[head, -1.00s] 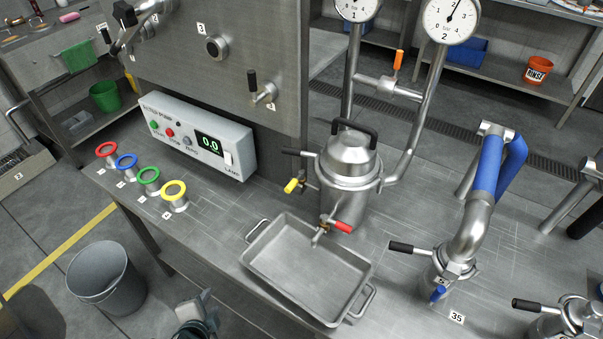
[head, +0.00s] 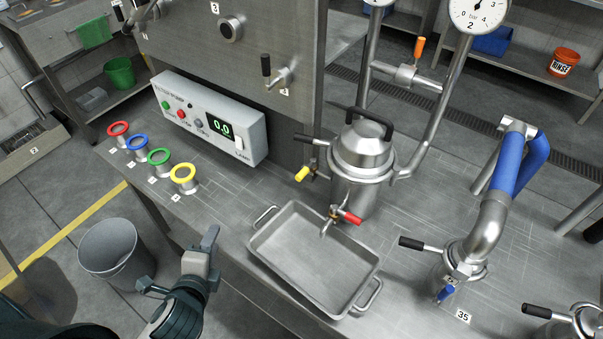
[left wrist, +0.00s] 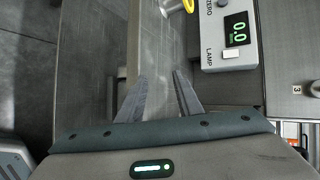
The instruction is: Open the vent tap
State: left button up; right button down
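A lidded steel vessel (head: 360,165) stands on the bench in the head view. A tap with a yellow handle (head: 302,174) is on its left side, and a tap with a red handle (head: 351,217) is at its lower front, over a tray. A valve with an upright orange handle (head: 419,47) sits on the pipe behind. I cannot tell which is the vent tap. My left gripper (head: 208,239) is at the bench's front edge, left of the tray and apart from all taps. The left wrist view shows its two fingers (left wrist: 160,80) apart with nothing between them. My right gripper is out of view.
A steel tray (head: 312,265) lies before the vessel. A control box (head: 208,118) and several coloured rings, one yellow (head: 183,173), stand on the left. A blue-wrapped pipe (head: 510,165) and a clamp fitting (head: 460,262) stand on the right. A grey bin (head: 110,250) is on the floor.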

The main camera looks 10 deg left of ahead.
aim_at(296, 181)
pick_arm(q)
jog(key=w+r+m+t, duration=0.1)
jog(key=m, duration=0.1)
jog(key=d+r+m+t, duration=0.1)
jog(key=m, duration=0.1)
jog(key=w+r+m+h, duration=0.1)
jog(key=m, duration=0.1)
jog(key=shift+w+d+r+t, duration=0.25)
jog(key=shift+w+r+t, duration=0.05)
jog(key=shift+r+t, duration=0.1)
jog(key=d+r+m+t+h, duration=0.1)
jog(key=d+r+m+h, duration=0.3)
jog(key=m, duration=1.5)
jog(key=d+h, duration=0.4)
jog(key=d, duration=0.1)
jog(key=shift+s+r+t+h, duration=0.15)
jog(key=shift+s+t+h, duration=0.15)
jog(key=shift+t, duration=0.1)
jog(key=shift+w+d, duration=0.15)
jog(key=p+x, duration=0.5)
jog(key=x, duration=1)
jog(key=shift+w+d+r+p, duration=0.1)
jog(key=shift+w+p, duration=0.2)
jog(key=shift+p, duration=0.1)
jog(key=shift+x, duration=0.75)
